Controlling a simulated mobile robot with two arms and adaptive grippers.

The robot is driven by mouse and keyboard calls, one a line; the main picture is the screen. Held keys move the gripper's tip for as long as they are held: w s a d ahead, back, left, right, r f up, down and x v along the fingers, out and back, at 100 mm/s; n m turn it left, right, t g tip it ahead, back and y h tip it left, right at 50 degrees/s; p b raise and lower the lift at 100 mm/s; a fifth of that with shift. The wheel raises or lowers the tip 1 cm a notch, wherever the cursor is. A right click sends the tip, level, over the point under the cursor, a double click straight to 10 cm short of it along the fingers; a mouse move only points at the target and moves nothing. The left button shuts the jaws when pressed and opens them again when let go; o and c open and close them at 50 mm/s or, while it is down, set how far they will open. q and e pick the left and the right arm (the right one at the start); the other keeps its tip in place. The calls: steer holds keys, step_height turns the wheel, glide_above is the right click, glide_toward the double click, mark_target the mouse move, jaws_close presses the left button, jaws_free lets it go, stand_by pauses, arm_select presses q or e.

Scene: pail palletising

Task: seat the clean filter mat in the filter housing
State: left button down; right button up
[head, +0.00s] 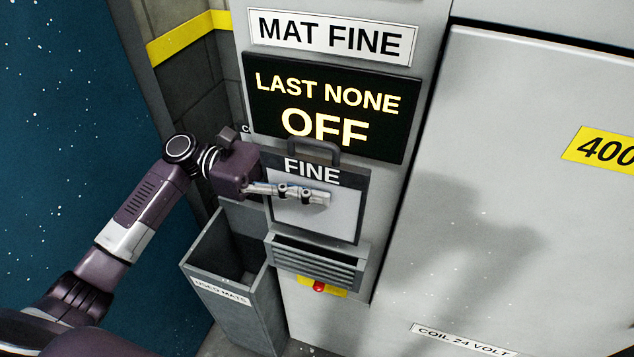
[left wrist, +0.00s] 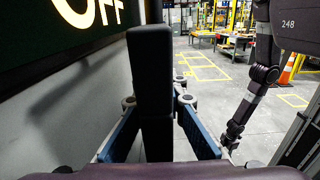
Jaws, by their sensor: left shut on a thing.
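The clean filter mat (head: 345,213), a pale panel in a dark frame marked FINE with a handle on top, is upright in front of the grey cabinet. My left gripper (head: 303,194) is shut on it from the left, one finger across its front face. In the left wrist view the mat (left wrist: 154,85) shows edge-on as a dark slab between the blue finger pads. The filter housing (head: 318,266), grey and louvred, is directly below the mat. I cannot tell whether the mat's lower edge is inside it. My right gripper (left wrist: 231,141) hangs at right in the left wrist view, its fingers unclear.
An open grey used mats bin (head: 232,305) stands at lower left. The lit display (head: 325,108) above the mat reads LAST NONE OFF. A red button (head: 319,287) on yellow is below the louvres. A large cabinet door (head: 520,200) is at right.

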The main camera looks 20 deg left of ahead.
mark_target(316, 209)
arm_select(q)
steer(key=shift+f+b, duration=0.9)
steer(key=shift+f, duration=1.7)
steer(key=shift+r, duration=0.1)
steer(key=shift+p, duration=0.35)
steer(key=shift+p, duration=0.45)
steer(key=shift+p, duration=0.45)
